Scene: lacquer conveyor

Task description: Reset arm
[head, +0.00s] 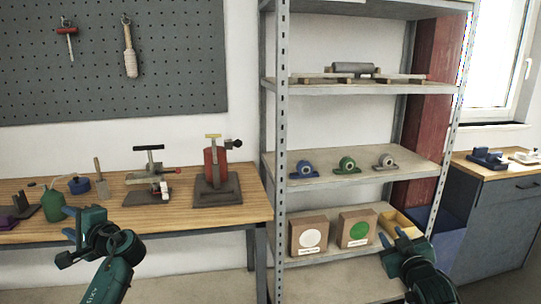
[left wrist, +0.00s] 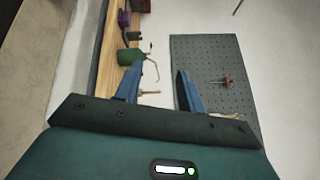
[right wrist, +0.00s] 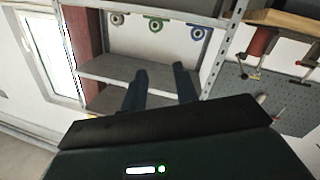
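My left gripper (head: 72,225) is in front of the left part of the workbench. In the left wrist view its two blue fingers (left wrist: 158,76) stand apart with nothing between them that they touch.
The wooden workbench (head: 235,208) carries a green bottle (head: 53,204), a red press (head: 213,166) and other tools. A cabinet (head: 490,210) stands right.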

